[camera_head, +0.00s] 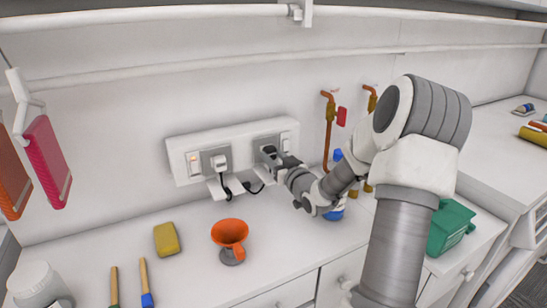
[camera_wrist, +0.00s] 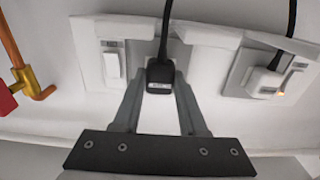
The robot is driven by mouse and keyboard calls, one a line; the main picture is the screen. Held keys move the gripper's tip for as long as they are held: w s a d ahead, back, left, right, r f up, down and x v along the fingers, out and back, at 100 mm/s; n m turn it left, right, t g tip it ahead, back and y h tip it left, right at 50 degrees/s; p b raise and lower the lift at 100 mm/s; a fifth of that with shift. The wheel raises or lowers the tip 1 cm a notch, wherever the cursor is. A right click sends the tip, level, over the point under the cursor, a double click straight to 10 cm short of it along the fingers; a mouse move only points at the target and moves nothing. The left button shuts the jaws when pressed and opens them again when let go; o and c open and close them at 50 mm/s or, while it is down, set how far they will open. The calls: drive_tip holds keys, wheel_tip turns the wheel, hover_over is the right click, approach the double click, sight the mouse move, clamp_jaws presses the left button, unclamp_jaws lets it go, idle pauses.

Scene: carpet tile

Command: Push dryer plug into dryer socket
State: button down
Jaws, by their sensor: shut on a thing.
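My gripper (camera_head: 268,156) reaches the right half of the white wall outlet panel (camera_head: 180,158). In the wrist view, my gripper (camera_wrist: 160,82) has its two fingers closed on the sides of a black plug (camera_wrist: 159,73) with a small pale label and a black cord. The plug is at the grey socket plate (camera_wrist: 140,48), beside a white rocker switch (camera_wrist: 113,66). The plug covers the socket holes, and I cannot tell how deep it sits. The labels are too small to read.
A white plug (camera_head: 219,161) sits in the left socket, by an orange light. Orange-brown pipes (camera_head: 329,130) and a green bin (camera_head: 451,228) are to the right. The counter's middle is mostly clear.

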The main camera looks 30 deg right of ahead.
drive_tip(key=shift+w, duration=0.45)
drive_tip(key=shift+c, duration=1.9)
unclamp_jaws()
drive_tip(key=s+a+b, duration=0.1)
drive_tip(key=s, duration=1.6)
drive_tip(key=shift+s, duration=0.15)
